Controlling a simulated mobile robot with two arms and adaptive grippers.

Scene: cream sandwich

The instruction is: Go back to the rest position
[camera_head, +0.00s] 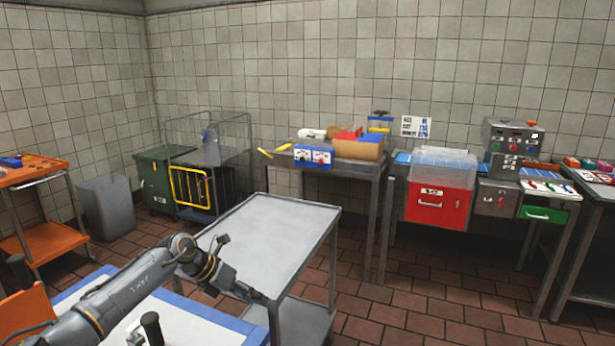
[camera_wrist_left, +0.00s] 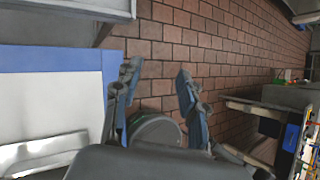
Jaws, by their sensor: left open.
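My left gripper (camera_head: 250,292) reaches in from the lower left in the head view, at the near edge of a grey metal table (camera_head: 265,225) with a bare top. In the left wrist view the two fingers of the left gripper (camera_wrist_left: 157,78) stand apart with nothing between them, and the tiled floor shows beyond. My right gripper is not in view.
A white worktop with a blue border (camera_head: 185,320) lies below my left arm. An orange bench (camera_head: 35,172) stands at the left, and a green bin (camera_head: 153,182) beside a wire cart. Benches with a red drawer (camera_head: 436,205) line the back wall. Brick-red floor (camera_head: 375,320) is open at lower right.

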